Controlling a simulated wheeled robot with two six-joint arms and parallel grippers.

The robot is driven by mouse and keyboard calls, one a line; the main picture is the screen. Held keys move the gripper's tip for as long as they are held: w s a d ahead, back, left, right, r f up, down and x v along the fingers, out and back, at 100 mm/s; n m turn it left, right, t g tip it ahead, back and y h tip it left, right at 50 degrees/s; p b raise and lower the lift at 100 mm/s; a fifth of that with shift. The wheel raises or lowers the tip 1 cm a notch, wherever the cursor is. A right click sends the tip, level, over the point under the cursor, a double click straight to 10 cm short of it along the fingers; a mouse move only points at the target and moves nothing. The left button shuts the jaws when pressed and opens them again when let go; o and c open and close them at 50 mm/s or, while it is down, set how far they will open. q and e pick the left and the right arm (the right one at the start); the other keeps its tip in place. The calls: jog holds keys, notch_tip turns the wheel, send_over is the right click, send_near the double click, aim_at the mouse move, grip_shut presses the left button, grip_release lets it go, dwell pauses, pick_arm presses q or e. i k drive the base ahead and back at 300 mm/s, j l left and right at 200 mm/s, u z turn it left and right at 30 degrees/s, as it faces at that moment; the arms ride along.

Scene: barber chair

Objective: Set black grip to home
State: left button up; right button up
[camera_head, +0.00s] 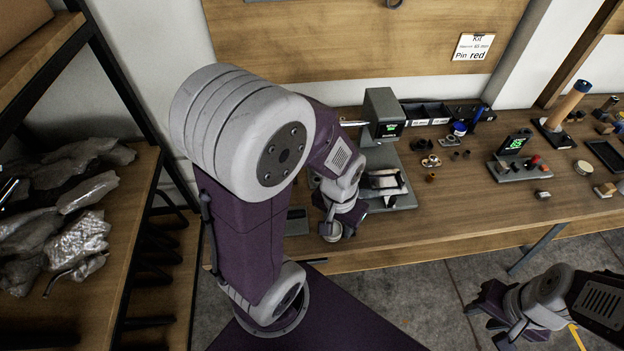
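A grey bench press (384,113) with a green display stands at the table's back middle. A thin metal rod (352,124) runs left from its head and passes behind my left arm. I cannot clearly make out a black grip; the rod's left end is hidden. My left gripper (337,222) hangs at the table's front edge, left of the press base, pointing down. A small round pale thing (330,232) shows at its fingers; whether it is held cannot be told. My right gripper (488,318) is open and empty over the floor, in front of the table.
A second device (515,143) with a green display and knobs stands to the right. Farther right is a wooden cylinder with a blue top (567,103).

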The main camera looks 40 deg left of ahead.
aim_at(295, 213)
jog(key=u, duration=1.65)
jog(key=i+l+u, duration=0.1)
jog(key=u, duration=0.75)
